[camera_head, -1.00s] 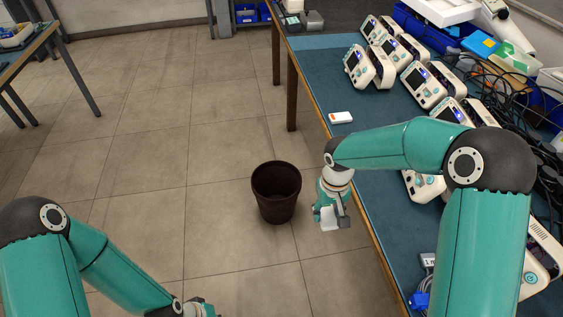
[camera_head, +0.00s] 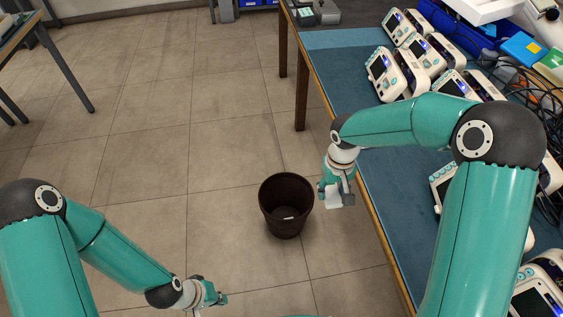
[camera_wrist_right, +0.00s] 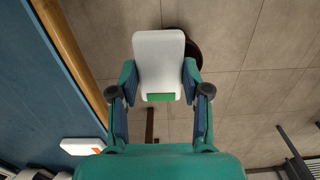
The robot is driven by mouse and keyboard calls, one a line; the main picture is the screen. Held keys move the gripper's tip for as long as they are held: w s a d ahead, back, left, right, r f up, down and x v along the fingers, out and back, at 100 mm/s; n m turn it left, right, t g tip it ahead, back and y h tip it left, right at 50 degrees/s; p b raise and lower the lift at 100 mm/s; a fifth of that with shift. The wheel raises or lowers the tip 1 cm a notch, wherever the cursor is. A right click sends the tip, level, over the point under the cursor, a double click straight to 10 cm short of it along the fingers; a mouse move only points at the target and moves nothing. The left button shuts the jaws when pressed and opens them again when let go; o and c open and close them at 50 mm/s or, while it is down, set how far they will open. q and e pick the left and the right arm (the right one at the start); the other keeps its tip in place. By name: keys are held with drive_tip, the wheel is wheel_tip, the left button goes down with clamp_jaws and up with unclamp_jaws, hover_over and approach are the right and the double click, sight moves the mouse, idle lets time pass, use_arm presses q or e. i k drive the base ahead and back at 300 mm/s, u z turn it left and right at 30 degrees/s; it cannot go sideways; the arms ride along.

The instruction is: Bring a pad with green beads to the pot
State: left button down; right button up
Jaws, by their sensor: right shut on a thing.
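My right gripper (camera_head: 335,193) is shut on a white pad (camera_head: 333,202), held beside the table's left edge, just right of the pot. In the right wrist view the pad (camera_wrist_right: 159,60) sits between the fingers (camera_wrist_right: 160,78), with a green patch (camera_wrist_right: 158,97) at its near end. The pot (camera_wrist_right: 194,52) is mostly hidden behind the held pad in the wrist view. My left gripper (camera_head: 219,298) is low over the floor; its fingers are too small to judge.
Another white pad (camera_wrist_right: 82,146) with an orange patch lies on the blue table (camera_head: 345,75); my right arm hides it in the head view. Several white monitors (camera_head: 398,72) and cables (camera_head: 545,105) crowd the table's right side. The floor around the pot is clear.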

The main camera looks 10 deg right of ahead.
sight(286, 210)
drive_tip(key=i, duration=0.9)
drive_tip(key=z, duration=0.1)
